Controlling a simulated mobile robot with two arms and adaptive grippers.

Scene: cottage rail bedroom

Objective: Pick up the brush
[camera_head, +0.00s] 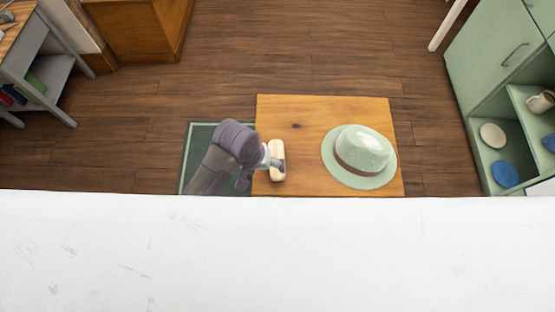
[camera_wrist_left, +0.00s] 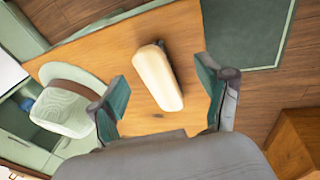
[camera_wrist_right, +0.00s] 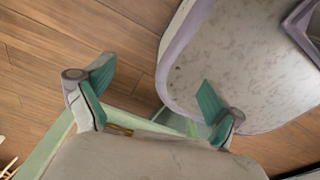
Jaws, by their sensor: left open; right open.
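The brush (camera_head: 277,161) is a cream, rounded bar with a dark part on one side. It lies on the wooden tabletop (camera_head: 300,116), near its left edge. In the left wrist view the brush (camera_wrist_left: 158,78) shows between the two teal finger pads of my left gripper (camera_wrist_left: 163,86). That gripper is open, with a gap visible on both sides of the brush, and it also shows above the table's left edge in the head view (camera_head: 266,157). My right gripper (camera_wrist_right: 155,80) is open and empty, away from the table; it does not show in the head view.
A pale green hat (camera_head: 362,150) with a brown band sits on the table, right of the brush. A green shelf unit (camera_head: 490,75) stands at the right. A dark green mat (camera_head: 200,135) lies on the floor left of the table. A grey desk (camera_head: 55,72) stands far left.

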